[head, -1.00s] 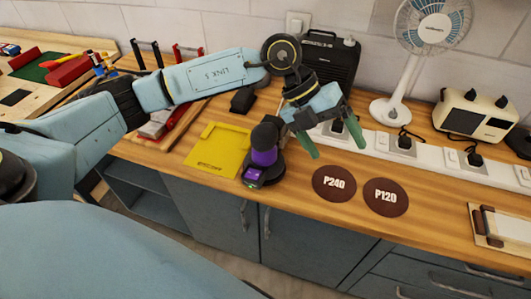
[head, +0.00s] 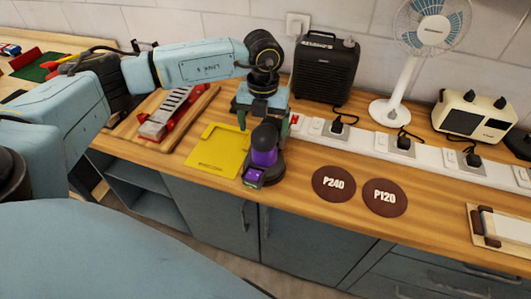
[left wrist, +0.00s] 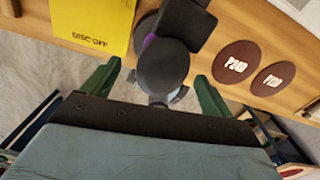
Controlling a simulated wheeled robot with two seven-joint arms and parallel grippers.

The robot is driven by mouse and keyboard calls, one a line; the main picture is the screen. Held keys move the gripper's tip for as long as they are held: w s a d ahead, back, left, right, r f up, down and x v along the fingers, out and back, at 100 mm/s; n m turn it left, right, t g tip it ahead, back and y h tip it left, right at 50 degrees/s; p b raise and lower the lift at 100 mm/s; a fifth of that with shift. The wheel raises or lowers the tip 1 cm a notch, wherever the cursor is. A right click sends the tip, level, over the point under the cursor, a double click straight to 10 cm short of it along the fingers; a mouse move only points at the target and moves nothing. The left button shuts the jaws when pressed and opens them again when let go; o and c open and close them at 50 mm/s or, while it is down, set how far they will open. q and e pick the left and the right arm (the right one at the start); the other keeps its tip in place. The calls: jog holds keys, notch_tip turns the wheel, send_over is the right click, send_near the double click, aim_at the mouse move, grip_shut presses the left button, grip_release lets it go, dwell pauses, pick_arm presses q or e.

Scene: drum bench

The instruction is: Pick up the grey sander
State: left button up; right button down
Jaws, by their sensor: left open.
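The sander (head: 264,158) stands upright on the wooden bench near its front edge. It has a dark grey rounded top, a purple band and a small lit display at its front. My left gripper (head: 264,123) is open above and behind it, green fingers pointing down on either side of its top. In the left wrist view the sander's dark round top (left wrist: 163,66) shows between the two open fingers (left wrist: 154,88), with a gap on each side. Its lower body is mostly hidden there. My right gripper is not in view.
A yellow plate (head: 218,150) lies just left of the sander. Discs marked P240 (head: 334,184) and P120 (head: 385,197) lie to the right. A white power strip (head: 366,141) runs behind, with a black heater-like box (head: 325,68) and a fan (head: 391,111) beyond.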

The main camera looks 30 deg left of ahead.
pick_arm(q)
jog(key=f+p, duration=0.1)
jog(key=f, duration=0.4)
jog(key=shift+d+f, duration=0.1)
jog(key=shift+d, duration=0.1)
jog(key=c, duration=1.2)
jog(key=shift+w+r, duration=0.15)
jog(key=shift+r, duration=0.1)
jog(key=shift+c, duration=0.9)
